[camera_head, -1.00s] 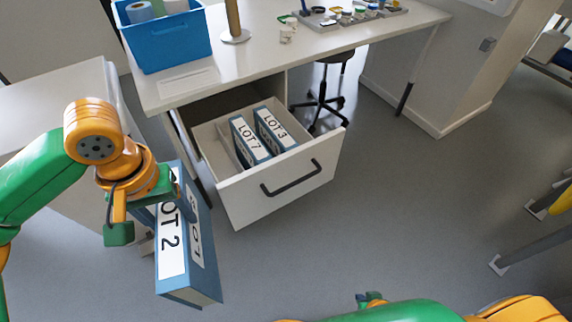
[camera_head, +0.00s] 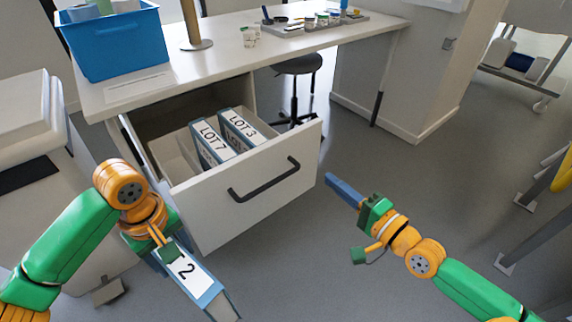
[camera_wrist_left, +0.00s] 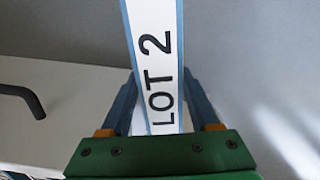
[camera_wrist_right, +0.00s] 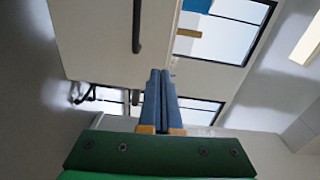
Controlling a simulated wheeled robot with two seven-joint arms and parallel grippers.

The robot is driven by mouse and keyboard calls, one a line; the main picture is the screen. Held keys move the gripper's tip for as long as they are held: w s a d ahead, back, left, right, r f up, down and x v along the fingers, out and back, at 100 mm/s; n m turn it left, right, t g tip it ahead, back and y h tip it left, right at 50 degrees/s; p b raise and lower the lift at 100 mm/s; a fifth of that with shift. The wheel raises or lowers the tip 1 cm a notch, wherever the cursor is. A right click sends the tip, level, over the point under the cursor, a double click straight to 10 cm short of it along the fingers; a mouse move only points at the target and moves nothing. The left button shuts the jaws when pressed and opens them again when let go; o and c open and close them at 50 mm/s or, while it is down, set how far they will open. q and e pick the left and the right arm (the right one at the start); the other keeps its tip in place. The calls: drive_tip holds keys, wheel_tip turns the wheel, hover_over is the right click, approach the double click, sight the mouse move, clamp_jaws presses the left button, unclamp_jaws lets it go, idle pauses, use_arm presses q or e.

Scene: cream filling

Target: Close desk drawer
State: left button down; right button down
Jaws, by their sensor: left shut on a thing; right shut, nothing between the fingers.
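The desk drawer (camera_head: 225,205) is pulled out, with a dark handle (camera_head: 264,180) on its white front. The LOT 7 binder (camera_head: 212,143) and the LOT 3 binder (camera_head: 241,128) stand inside it. My left gripper (camera_head: 172,250) is shut on the LOT 2 binder (camera_head: 195,275), in front of the drawer at the lower left; the label also shows between the fingers in the left wrist view (camera_wrist_left: 155,70). My right gripper (camera_head: 332,182) is shut and empty, right of the drawer front and apart from the handle. The handle shows in the right wrist view (camera_wrist_right: 137,25).
The white desk (camera_head: 225,58) carries a blue bin (camera_head: 115,45), a post on a round base (camera_head: 196,44) and a tray of jars (camera_head: 315,24). A dark stool (camera_head: 298,65) stands under the desk. Grey floor right of the drawer is clear.

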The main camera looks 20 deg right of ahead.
approach(282, 142)
drive_tip(key=shift+y, duration=0.4)
drive_tip(key=x, duration=0.5)
drive_tip(key=shift+w+f, duration=0.2)
drive_tip(key=shift+w, duration=0.25)
drive_tip(key=shift+w+a, duration=0.15)
drive_tip(key=shift+w, duration=0.35)
drive_tip(key=shift+w+r, duration=0.1)
